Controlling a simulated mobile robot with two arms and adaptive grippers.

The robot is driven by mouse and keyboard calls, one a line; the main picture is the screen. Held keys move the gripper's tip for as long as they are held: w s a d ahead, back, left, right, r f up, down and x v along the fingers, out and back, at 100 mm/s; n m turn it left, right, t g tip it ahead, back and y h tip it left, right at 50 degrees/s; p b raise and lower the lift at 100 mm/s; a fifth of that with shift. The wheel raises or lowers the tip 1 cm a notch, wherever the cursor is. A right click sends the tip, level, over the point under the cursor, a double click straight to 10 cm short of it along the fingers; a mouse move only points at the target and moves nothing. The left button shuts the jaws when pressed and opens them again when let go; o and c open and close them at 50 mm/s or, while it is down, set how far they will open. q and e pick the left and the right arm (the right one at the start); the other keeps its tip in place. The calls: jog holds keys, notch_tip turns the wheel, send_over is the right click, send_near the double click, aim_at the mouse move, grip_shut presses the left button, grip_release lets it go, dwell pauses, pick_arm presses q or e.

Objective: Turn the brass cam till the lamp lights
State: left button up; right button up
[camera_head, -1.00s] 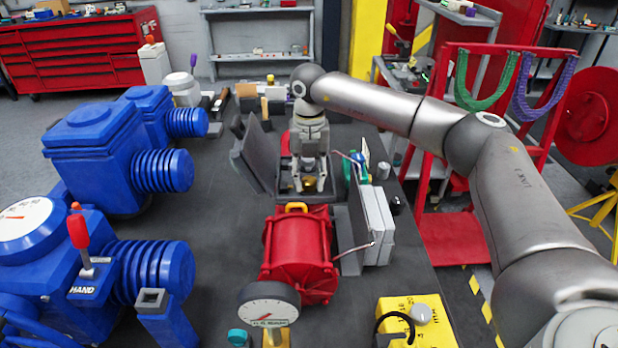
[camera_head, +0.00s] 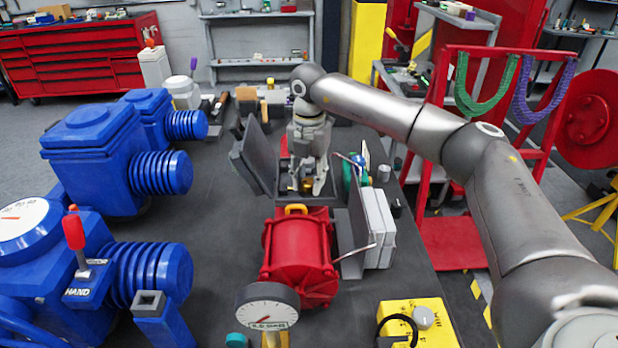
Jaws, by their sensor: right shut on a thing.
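My right gripper (camera_head: 308,186) points down into an open grey housing with raised flaps, behind a red cylinder. It is shut on the small brass cam (camera_head: 307,184), of which only a bit shows between the fingers. The open housing's left flap (camera_head: 258,160) leans outward and its right flap (camera_head: 358,212) stands upright. I cannot make out the lamp or whether it is lit. My left gripper is not in view.
The red cylinder (camera_head: 298,254) with a dial gauge (camera_head: 267,306) stands in front of the housing. Blue actuators (camera_head: 95,150) fill the left side. A yellow control box (camera_head: 418,322) sits at the front right. The dark tabletop between the actuators and housing is clear.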

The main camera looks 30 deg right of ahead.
aim_at(309, 181)
jog(key=o, duration=1)
jog(key=shift+o, duration=0.2)
notch_tip(309, 181, up, 12)
dwell(0.4)
